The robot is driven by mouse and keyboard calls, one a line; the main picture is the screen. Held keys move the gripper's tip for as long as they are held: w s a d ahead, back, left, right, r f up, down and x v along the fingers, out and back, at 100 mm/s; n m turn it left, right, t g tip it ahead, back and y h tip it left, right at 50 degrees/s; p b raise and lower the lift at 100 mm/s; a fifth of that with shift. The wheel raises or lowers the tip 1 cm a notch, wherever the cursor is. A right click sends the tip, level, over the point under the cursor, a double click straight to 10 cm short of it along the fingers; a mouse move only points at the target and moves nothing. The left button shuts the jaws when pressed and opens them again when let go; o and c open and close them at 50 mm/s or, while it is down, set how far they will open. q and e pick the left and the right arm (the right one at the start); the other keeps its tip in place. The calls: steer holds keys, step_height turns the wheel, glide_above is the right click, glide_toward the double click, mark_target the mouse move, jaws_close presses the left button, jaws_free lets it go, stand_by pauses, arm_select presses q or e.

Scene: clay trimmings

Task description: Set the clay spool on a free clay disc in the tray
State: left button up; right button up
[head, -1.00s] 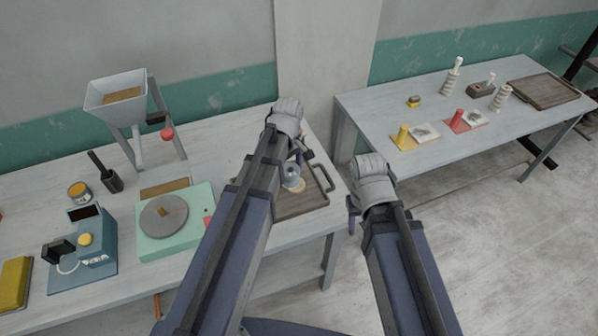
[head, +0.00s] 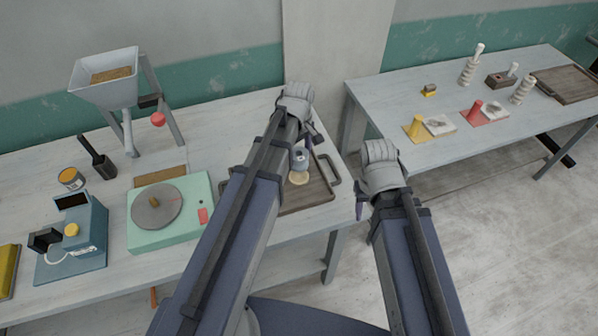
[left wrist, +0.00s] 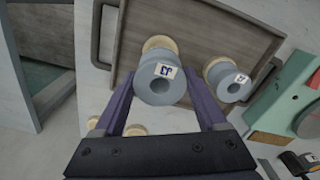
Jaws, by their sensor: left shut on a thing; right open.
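My left gripper (head: 306,140) is shut on a grey-blue clay spool (left wrist: 158,85) with a white label; the spool also shows in the head view (head: 300,160). The brown tray (left wrist: 215,25) lies below it. A tan clay disc (left wrist: 160,43) shows partly behind the held spool; whether they touch I cannot tell. In the head view a tan disc (head: 299,179) lies just below the spool. Another labelled spool (left wrist: 229,84) stands on a disc in the tray, at the right of the wrist view. My right gripper (head: 362,207) is open, away from the tray.
More tan discs (left wrist: 134,129) show at the lower left of the wrist view, partly hidden by my gripper. A green wheel unit (head: 185,212) stands left of the tray, with a hopper (head: 105,85) behind. A second table (head: 400,100) holds other goods, across a gap.

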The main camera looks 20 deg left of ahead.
mark_target(299, 166)
arm_select(q)
steer(key=shift+f+b, duration=2.15)
steer(key=shift+f, duration=0.55)
steer(key=shift+f, duration=0.2)
steer(key=o, duration=1.6)
steer(key=shift+r, duration=0.15)
step_height(299, 166, up, 12)
steer(key=p, duration=1.2)
steer(key=shift+r, duration=0.1)
steer(key=s+d+m, duration=0.3)
steer(key=s+m, duration=0.1)
steer(key=m, duration=0.1)
steer(key=s+d+m, duration=0.4)
steer(key=s+m, duration=0.1)
steer(key=s+d+m+y, duration=0.1)
steer(key=s+d+m, duration=0.2)
steer(key=s+m, duration=0.2)
steer(key=shift+s+d, duration=0.2)
steer(key=shift+d, duration=0.05)
